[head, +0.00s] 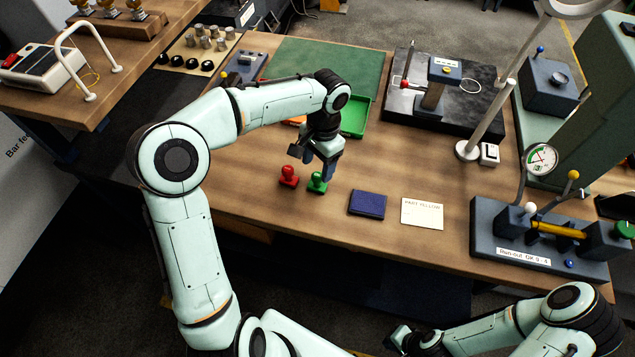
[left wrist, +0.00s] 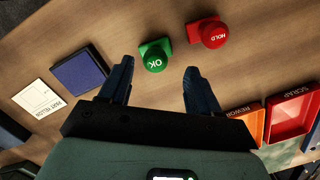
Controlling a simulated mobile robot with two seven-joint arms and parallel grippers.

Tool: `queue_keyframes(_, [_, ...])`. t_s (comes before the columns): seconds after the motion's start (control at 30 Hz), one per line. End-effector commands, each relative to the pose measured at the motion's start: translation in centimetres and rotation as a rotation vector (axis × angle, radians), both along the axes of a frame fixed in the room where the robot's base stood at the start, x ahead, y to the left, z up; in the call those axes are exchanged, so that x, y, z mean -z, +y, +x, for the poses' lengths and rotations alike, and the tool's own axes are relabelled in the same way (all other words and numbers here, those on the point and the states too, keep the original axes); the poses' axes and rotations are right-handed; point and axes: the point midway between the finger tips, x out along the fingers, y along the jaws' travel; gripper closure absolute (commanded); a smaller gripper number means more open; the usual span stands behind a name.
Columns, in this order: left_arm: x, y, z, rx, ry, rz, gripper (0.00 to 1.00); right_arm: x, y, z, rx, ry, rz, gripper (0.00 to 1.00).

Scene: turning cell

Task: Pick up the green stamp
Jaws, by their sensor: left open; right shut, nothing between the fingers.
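The green stamp (head: 317,182) stands upright on the wooden table in the head view, just right of the red stamp (head: 288,176). In the left wrist view the green stamp (left wrist: 154,56) has "OK" on its knob, and the red stamp (left wrist: 212,34) reads "HOLD". My left gripper (head: 326,172) is open just above and behind the green stamp. In the left wrist view its fingers (left wrist: 158,80) are spread, with the green stamp ahead of the gap between them and nothing held. My right gripper (head: 398,340) is low at the bottom of the head view, away from the table.
A dark blue pad (head: 367,204) and a white card (head: 422,213) lie right of the green stamp. A green tray (head: 355,117) lies behind my left gripper. A gauge fixture (head: 490,235) stands at the table's right. The front edge is close to the stamps.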

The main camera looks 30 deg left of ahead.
Motion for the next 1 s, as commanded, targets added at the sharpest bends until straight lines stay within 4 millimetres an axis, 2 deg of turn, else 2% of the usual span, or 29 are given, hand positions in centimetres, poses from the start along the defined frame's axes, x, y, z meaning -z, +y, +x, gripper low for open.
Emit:
queue_keyframes(0.37, [4.7, -0.3, -1.0, 0.001, 0.003, -0.002, 0.37, 0.4, 0.0, -0.4, 0.000, 0.003, 0.000, 1.00])
queue_keyframes(0.67, [5.1, -0.3, -0.9, 0.000, -0.002, -0.002, 0.37, 0.4, 0.0, -0.4, 0.000, 0.003, 0.000, 1.00])
queue_keyframes(0.77, [5.1, -0.3, -0.9, 0.000, -0.002, -0.002, 0.67, 0.4, 0.0, -0.3, 0.000, 0.003, 0.000, 1.00])
queue_keyframes(0.8, [5.1, -0.3, -0.9, 0.000, -0.002, -0.002, 0.80, 0.4, 0.0, -0.4, 0.000, 0.003, 0.000, 1.00])
queue_keyframes(0.87, [5.1, -0.3, -0.9, 0.000, -0.001, -0.001, 0.98, 0.4, 0.0, -0.4, 0.000, 0.003, 0.000, 1.00])
queue_keyframes(1.0, [5.1, -0.3, -0.9, 0.000, -0.001, -0.001, 0.98, 0.4, 0.0, -0.4, 0.000, 0.003, 0.000, 1.00])
